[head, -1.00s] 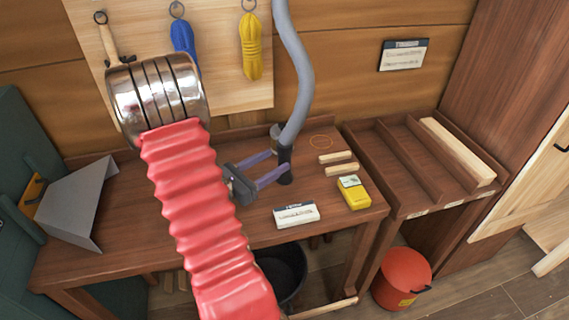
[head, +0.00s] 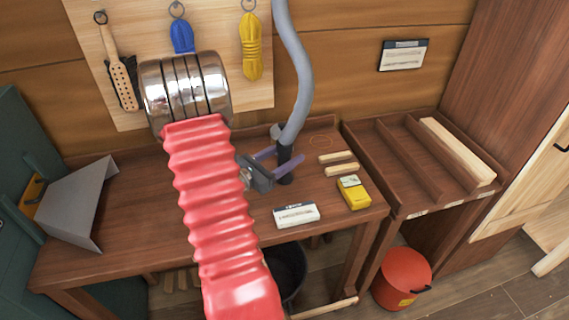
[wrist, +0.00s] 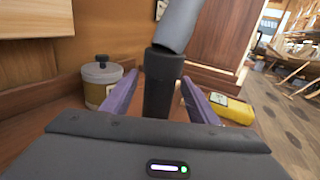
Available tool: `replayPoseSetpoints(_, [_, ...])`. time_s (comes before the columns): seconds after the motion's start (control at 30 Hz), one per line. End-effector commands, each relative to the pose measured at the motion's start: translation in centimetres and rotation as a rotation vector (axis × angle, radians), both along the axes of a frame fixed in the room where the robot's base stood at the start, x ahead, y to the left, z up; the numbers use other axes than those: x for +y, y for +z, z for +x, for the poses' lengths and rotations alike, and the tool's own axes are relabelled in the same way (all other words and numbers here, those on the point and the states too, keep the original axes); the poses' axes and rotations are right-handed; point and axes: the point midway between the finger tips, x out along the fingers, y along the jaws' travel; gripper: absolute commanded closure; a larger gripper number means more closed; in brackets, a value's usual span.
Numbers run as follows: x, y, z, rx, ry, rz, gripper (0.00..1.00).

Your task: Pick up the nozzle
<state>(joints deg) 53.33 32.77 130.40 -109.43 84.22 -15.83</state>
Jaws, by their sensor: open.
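The nozzle (head: 284,164) is a black cylinder on the lower end of a grey hose (head: 305,75), upright over the workbench. In the wrist view the nozzle (wrist: 160,88) stands between the two purple fingers of my gripper (wrist: 160,100). In the head view my gripper (head: 282,160) is open, with one finger on either side of the nozzle. I cannot tell whether either finger touches it. The back part of the nozzle is partly hidden by the near finger in the head view.
A slotted rack (head: 400,150) is at the right.

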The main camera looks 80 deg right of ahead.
Motion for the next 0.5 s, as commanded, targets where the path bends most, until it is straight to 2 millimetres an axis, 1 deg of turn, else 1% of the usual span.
replayPoseSetpoints(0.1, [-1.2, 0.0, -1.0, 0.0, -0.003, -0.001, 0.46])
replayPoseSetpoints(0.27, [-2.6, -0.1, -1.8, 0.0, -0.001, 0.0, 0.46])
replayPoseSetpoints(0.5, [-3.0, -0.1, -2.0, 0.0, 0.0, 0.0, 0.46])
